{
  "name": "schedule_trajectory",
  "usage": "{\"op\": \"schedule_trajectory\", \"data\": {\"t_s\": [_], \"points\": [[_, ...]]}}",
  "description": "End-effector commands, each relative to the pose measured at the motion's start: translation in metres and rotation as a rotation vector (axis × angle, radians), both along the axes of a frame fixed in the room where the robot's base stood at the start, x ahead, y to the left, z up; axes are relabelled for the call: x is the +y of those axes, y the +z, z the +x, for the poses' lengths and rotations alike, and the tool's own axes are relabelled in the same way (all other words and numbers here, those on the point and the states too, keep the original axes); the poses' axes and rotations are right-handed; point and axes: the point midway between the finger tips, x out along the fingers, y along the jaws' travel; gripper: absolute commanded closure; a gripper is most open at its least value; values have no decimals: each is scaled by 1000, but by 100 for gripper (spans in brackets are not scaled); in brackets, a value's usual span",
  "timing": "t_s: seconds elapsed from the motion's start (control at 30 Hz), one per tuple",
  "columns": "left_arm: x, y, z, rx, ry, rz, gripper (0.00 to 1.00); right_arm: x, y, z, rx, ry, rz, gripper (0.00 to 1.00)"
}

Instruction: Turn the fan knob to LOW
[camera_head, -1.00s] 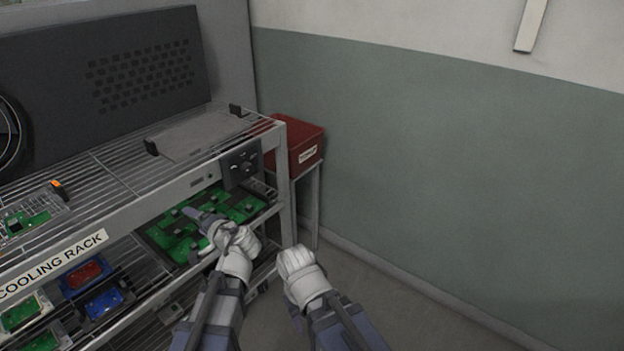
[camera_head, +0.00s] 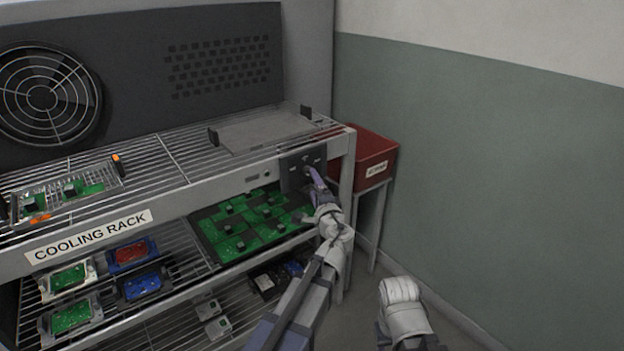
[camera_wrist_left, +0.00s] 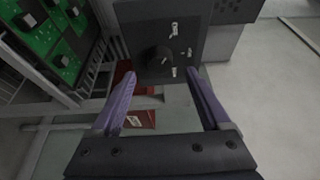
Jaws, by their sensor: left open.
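The fan control panel (camera_head: 290,180) is a dark plate at the right end of the rack's top shelf edge. In the left wrist view the panel (camera_wrist_left: 190,14) carries a round dark knob (camera_wrist_left: 154,60) with light marks around it. My left gripper (camera_head: 311,172) is in front of the panel. Its purple fingers (camera_wrist_left: 160,77) are open, one on each side of the knob's line; I cannot tell whether they touch it. The knob's setting is too small to read. My right arm's white wrist (camera_head: 402,308) is low at the right; its fingers are hidden.
The cooling rack (camera_head: 180,199) holds green boards on its shelves, with a large fan (camera_head: 48,95) behind. A big green board (camera_head: 245,225) lies just below the panel. A red bin (camera_head: 372,150) on a stand is close right of the panel. The floor at right is clear.

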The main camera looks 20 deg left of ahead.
Motion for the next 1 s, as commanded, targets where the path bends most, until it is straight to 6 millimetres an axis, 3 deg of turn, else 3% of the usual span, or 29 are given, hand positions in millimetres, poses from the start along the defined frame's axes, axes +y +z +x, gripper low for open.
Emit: {"op": "schedule_trajectory", "data": {"t_s": [0.23,0.57,1.0], "points": [[18,0,36,0,0,0,20,0,0,0,0,0,0,50],[23,0,41,0,0,-1,20,0,0,0,0,0,0,50],[23,0,41,0,0,-1,67,0,0,0,0,0,0,50]]}}
